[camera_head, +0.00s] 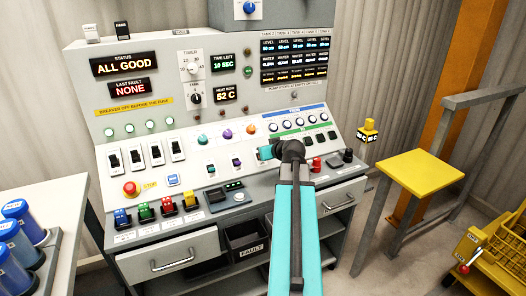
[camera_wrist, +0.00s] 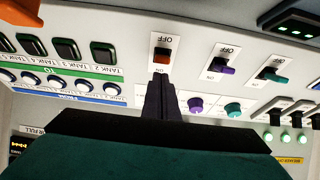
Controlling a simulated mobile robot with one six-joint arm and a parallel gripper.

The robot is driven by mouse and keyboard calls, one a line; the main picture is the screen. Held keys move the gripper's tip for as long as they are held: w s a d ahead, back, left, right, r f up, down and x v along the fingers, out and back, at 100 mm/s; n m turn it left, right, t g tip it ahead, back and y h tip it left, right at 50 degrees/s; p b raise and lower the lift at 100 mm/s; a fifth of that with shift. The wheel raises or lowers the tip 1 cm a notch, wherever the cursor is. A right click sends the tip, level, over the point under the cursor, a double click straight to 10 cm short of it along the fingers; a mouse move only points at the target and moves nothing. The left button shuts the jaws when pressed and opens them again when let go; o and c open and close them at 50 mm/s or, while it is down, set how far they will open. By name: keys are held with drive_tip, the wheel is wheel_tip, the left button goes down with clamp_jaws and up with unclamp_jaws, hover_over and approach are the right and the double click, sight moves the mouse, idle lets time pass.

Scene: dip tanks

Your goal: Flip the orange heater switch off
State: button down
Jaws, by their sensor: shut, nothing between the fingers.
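The orange heater switch (camera_wrist: 162,57) shows in the wrist view, on a white plate with OFF printed at its upper end in the picture and ON at its lower end. My gripper (camera_wrist: 160,82) is shut and empty, with its dark fingertips right at the ON end of the switch. I cannot tell whether they touch it. In the head view my gripper (camera_head: 262,153) is at the sloped panel, and it and the arm hide the orange switch. Which way the rocker is tipped is not clear.
A purple switch (camera_wrist: 222,66) and a teal switch (camera_wrist: 273,75) sit beside it. Green-framed dark buttons (camera_wrist: 66,48) are on the other side. An orange knob (camera_head: 251,130) is above on the panel. A red stop button (camera_head: 130,188) is at the panel's left.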

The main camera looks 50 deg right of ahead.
drive_tip(key=shift+s+a, duration=0.2)
drive_tip(key=shift+s, duration=0.25)
idle(0.3)
